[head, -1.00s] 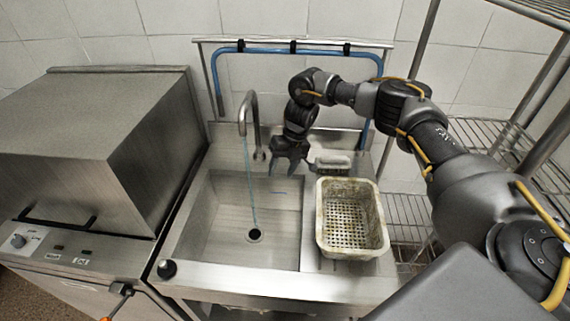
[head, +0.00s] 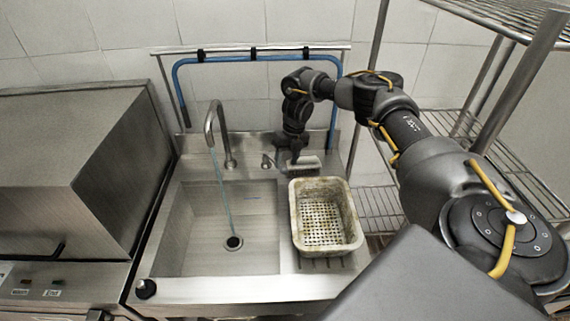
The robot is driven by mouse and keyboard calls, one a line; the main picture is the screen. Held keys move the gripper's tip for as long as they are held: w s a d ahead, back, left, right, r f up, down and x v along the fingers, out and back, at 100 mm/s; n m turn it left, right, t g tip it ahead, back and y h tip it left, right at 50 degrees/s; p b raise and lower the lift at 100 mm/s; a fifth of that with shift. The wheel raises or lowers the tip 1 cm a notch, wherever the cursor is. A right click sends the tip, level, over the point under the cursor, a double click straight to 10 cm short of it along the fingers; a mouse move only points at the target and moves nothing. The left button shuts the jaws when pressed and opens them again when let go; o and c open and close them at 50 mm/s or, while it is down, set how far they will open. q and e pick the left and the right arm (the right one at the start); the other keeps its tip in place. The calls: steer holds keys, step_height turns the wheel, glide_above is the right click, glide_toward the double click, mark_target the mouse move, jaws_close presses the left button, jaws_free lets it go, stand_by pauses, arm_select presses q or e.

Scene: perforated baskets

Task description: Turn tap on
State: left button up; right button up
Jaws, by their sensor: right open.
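The tap (head: 212,127) is a curved metal spout at the back of the sink (head: 215,262). A thin blue stream of water (head: 225,195) falls from it to the drain. A small metal lever (head: 267,161) stands on the back ledge, right of the spout base. My right gripper (head: 291,158) points down just right of the lever, near a small grey tray-like item (head: 304,163). Its fingers are dark and partly hard to make out, and I see nothing held in them. My left gripper is not in view.
A worn perforated basket (head: 325,215) sits on the drainboard right of the sink. A blue hose (head: 258,58) hangs on a rail behind. A steel machine (head: 75,185) stands at left, a wire shelf rack (head: 450,125) at right. The sink basin is empty except for the water stream.

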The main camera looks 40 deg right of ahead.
steer(key=shift+a+f, duration=0.15)
steer(key=shift+f, duration=0.6)
steer(key=shift+a+f, duration=0.15)
steer(key=shift+f, duration=0.6)
